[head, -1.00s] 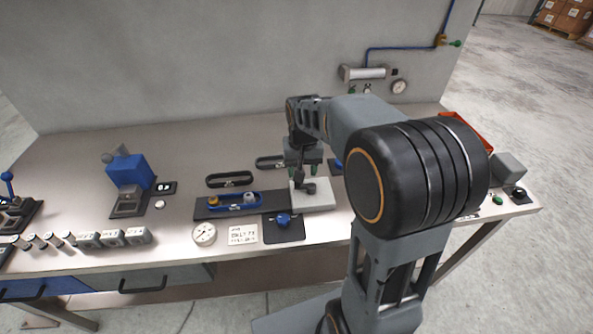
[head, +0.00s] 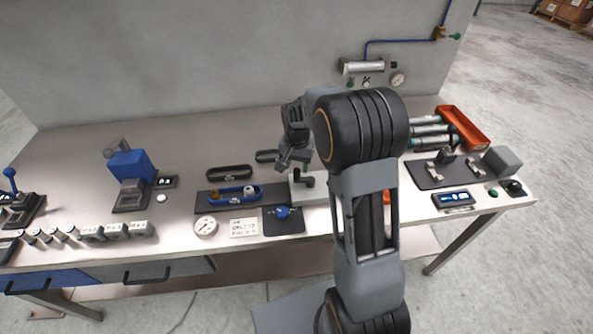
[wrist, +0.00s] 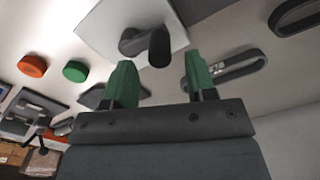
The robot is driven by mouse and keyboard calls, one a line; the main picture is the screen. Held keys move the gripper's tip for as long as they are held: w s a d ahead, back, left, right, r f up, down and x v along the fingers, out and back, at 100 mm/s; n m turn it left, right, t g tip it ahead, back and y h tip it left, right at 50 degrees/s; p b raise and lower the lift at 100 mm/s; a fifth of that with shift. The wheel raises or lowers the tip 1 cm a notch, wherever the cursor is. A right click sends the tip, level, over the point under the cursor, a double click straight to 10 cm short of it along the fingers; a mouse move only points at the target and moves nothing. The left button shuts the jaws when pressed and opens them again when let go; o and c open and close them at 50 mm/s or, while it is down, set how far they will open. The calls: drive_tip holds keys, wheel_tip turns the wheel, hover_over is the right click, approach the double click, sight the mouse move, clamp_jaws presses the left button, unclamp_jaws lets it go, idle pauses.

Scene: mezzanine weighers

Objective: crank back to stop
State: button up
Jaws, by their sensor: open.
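The crank (head: 308,180) is a dark arm with an upright grip on a pale block (head: 318,193) near the middle of the bench. In the wrist view the crank (wrist: 134,43) shows on its white plate (wrist: 98,22), with the dark cylindrical grip pointing towards me. My gripper (head: 284,165) is tilted, just above and left of the crank in the head view. In the wrist view its green fingers (wrist: 160,78) are spread with nothing between them, and the crank's grip shows beyond the gap, apart from both fingers. No stop can be made out.
A gauge (head: 205,226) and label card are in front. An orange button (wrist: 32,66) and green button (wrist: 75,71) are near the plate. A red bin (head: 470,135) stands right.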

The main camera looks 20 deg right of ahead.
sight(297, 170)
drive_tip(key=shift+f, duration=1.8)
drive_tip(key=shift+c, duration=0.5)
drive_tip(key=c, duration=0.8)
drive_tip(key=shift+s, duration=0.1)
